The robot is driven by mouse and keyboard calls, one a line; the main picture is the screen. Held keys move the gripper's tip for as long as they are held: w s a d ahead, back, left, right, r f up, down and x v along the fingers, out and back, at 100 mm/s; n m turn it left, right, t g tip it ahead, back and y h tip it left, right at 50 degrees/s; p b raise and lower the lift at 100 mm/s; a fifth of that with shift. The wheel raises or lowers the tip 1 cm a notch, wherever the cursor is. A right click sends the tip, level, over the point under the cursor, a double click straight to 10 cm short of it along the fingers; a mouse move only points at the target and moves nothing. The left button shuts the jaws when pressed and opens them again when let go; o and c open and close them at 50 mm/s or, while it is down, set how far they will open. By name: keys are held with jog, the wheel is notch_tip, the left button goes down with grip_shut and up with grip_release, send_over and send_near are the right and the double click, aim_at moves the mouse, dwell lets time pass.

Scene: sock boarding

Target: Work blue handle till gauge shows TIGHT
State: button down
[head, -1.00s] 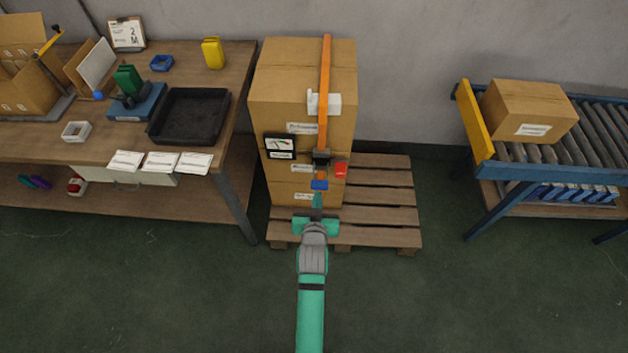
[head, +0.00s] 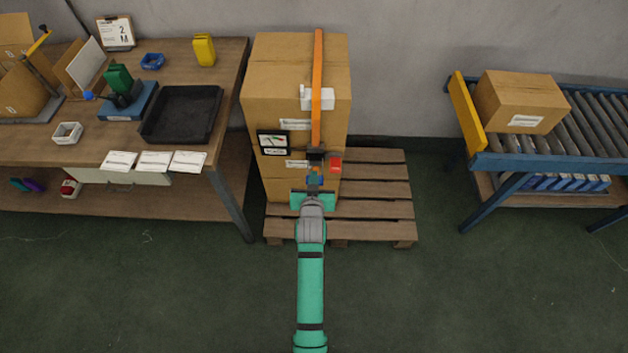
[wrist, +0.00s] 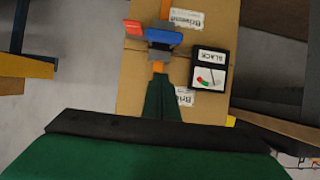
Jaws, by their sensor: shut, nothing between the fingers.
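The blue handle (wrist: 163,36) is on a dark ratchet (head: 316,154) on the orange strap (head: 318,80) down the front of the stacked cartons. My gripper is shut and empty. Its green fingertips (wrist: 160,78) are close below the ratchet in the wrist view; I cannot tell if they touch it. The gauge (head: 273,143) is on the carton front, left of the strap. In the wrist view its label appears to read SLACK (wrist: 211,56), with the needle near red and green marks.
A red tab (head: 335,164) sticks out right of the ratchet. The cartons stand on a pallet (head: 385,205). A workbench (head: 225,100) is at left, a roller conveyor (head: 580,125) at right.

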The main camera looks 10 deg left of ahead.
jog(key=x, duration=0.3)
jog(key=shift+w, duration=0.15)
notch_tip(320, 180, down, 3)
jog(key=shift+r, duration=0.25)
jog(key=shift+s+f, duration=0.3)
jog(key=shift+f, duration=0.5)
